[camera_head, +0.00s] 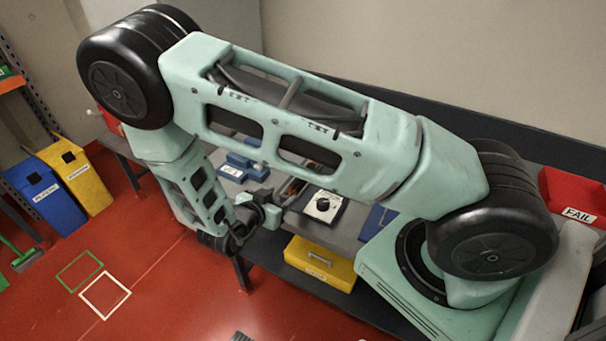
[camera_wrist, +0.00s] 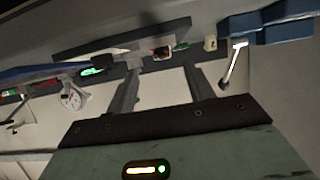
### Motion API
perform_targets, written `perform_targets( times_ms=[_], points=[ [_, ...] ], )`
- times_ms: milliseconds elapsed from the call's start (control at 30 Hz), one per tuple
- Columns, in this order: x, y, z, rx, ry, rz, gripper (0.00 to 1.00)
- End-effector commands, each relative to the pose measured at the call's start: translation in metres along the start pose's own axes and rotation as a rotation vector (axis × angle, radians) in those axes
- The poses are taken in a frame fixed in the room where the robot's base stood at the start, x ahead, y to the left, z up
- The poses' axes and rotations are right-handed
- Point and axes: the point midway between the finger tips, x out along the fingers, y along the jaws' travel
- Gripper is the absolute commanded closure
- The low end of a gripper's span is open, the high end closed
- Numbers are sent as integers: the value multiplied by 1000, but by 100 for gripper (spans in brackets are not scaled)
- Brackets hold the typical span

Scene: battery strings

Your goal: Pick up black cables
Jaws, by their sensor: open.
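I cannot make out black cables clearly in either view. My gripper (camera_head: 272,205) is at the near edge of the workbench in the head view, partly hidden by my wrist. In the wrist view my gripper (camera_wrist: 161,72) shows two dark fingers spread apart, with nothing visible held between them. A dark flat bar (camera_wrist: 115,42) with small dark and coloured parts shows beyond the fingertips; I cannot tell what it is. Small orange-brown items (camera_head: 291,187) lie on the bench just beyond the gripper, too small to identify.
The workbench (camera_head: 345,225) carries blue blocks (camera_head: 243,166) and a white-faced dial box (camera_head: 323,206). A yellow case (camera_head: 320,264) sits on the lower shelf. A red FAIL bin (camera_head: 575,200) stands right.

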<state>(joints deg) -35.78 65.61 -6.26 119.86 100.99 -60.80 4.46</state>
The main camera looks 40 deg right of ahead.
Motion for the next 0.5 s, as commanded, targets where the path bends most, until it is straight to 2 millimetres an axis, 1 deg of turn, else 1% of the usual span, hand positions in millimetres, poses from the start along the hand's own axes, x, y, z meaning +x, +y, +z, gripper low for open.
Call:
perform_targets(
  times_ms=[200,333,500],
  points=[
    [24,-1,-5,-2,2,2,47],
    [42,-1,-3,-1,2,3,47],
    [51,-2,0,0,0,0,47]
  ],
)
